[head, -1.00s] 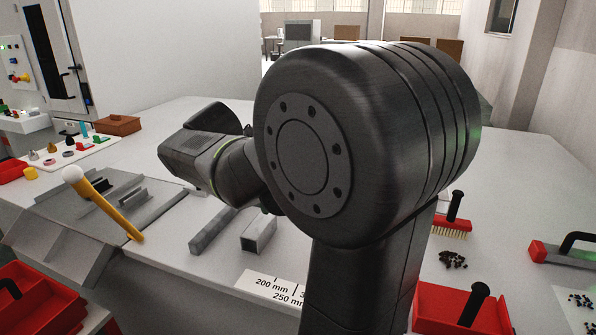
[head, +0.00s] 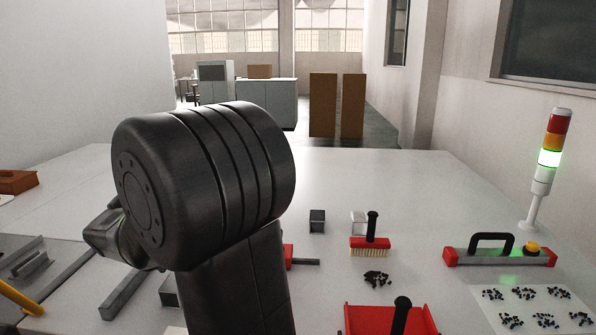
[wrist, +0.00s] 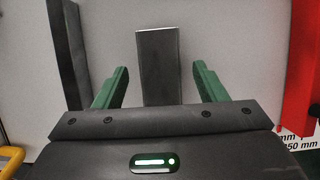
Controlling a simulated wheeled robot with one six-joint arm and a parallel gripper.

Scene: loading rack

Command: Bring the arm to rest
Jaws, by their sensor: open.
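My gripper (wrist: 159,84) shows in the wrist view with its two green fingers spread apart and nothing held between them. A dark grey block (wrist: 158,50) lies on the pale surface beyond the fingertips, in line with the gap; contact is not visible. In the head view my dark arm fills the left middle and hides the gripper's fingers.
A long grey bar (head: 122,296) lies left of my arm. To the right are a red brush (head: 370,243), a red tray (head: 365,318), a red-ended tool with a black handle (head: 500,256) and a signal tower (head: 546,165) lit green. The table's far middle is clear.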

